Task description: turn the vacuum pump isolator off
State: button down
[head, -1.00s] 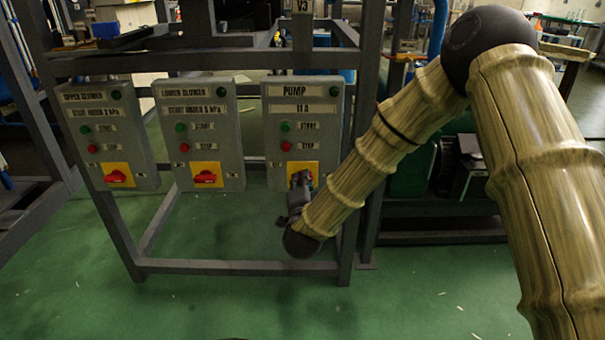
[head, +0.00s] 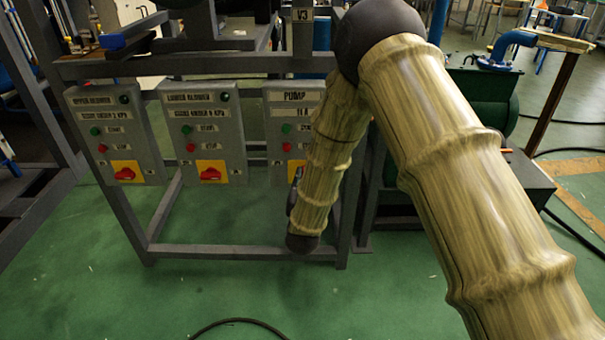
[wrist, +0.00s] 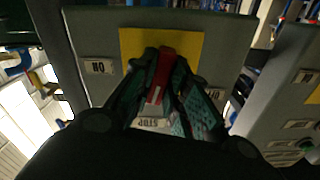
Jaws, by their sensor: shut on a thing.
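The pump panel (head: 293,97) is a grey box labelled PUMP, the rightmost of three. In the head view its isolator is mostly hidden behind my arm, with only a strip of the yellow plate at the edge. In the wrist view the red isolator handle (wrist: 160,78) stands out from its yellow plate (wrist: 196,50), running nearly up and down with a slight tilt. My gripper (wrist: 164,68) is shut on the handle, one finger on each side. An ON label (wrist: 98,66) is left of the plate and an OFF label (wrist: 215,93) right, partly covered by a finger.
The lower (head: 203,130) and upper (head: 117,135) panels to the left carry similar red isolators on yellow plates. A grey steel frame (head: 230,253) surrounds the panels. Green machinery stands behind my arm at right. A black cable (head: 235,322) lies on the open green floor.

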jog(key=shift+n+p, duration=0.65)
jog(key=shift+n, duration=0.65)
jog(key=c, duration=1.4)
grip_release()
jog(key=s, duration=1.2)
